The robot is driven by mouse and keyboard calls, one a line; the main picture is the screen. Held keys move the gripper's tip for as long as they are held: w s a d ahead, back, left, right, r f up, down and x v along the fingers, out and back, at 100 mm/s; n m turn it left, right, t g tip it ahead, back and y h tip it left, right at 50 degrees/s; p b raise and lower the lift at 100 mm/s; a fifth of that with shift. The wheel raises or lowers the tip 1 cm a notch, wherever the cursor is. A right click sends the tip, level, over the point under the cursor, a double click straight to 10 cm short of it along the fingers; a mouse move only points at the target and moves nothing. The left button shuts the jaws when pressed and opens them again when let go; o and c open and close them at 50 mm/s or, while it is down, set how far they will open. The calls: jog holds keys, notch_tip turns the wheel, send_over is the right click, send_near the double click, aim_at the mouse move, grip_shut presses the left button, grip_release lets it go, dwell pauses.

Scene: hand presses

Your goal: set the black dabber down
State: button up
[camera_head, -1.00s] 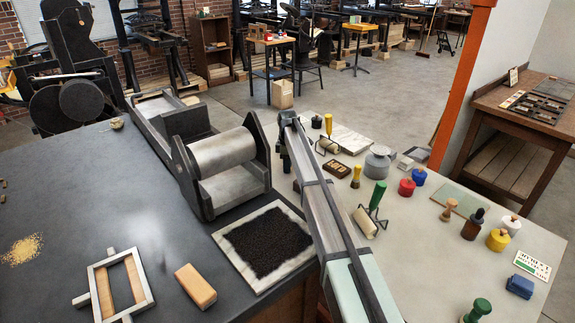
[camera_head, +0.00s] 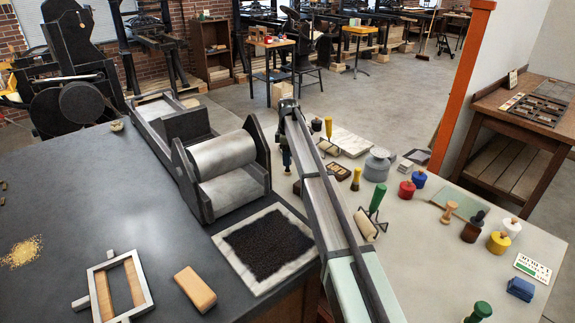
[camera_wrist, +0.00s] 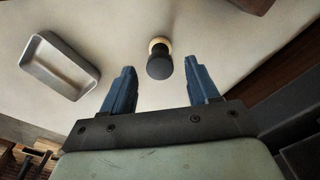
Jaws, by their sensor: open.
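The black dabber (camera_wrist: 159,66) shows in the wrist view as a dark rounded body with a pale wooden part behind it. It appears to rest on the pale tabletop (camera_wrist: 115,28). My gripper (camera_wrist: 158,78) is open, with its two blue fingers spread apart. The dabber lies just beyond the fingertips, near the middle of the gap, with clear space to either side. In the head view my gripper (camera_head: 286,160) hangs beside the roller press. I cannot make out the dabber there; my arm may hide it.
A grey metal tray (camera_wrist: 60,66) lies left of the dabber in the wrist view. In the head view, the roller press (camera_head: 222,168) and a black-inked slab (camera_head: 268,244) are left of my arm. Rollers, coloured pots and a grey pot (camera_head: 377,165) crowd the pale table at right.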

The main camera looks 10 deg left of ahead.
notch_tip(320, 180, up, 7)
jog(key=shift+f, duration=0.2)
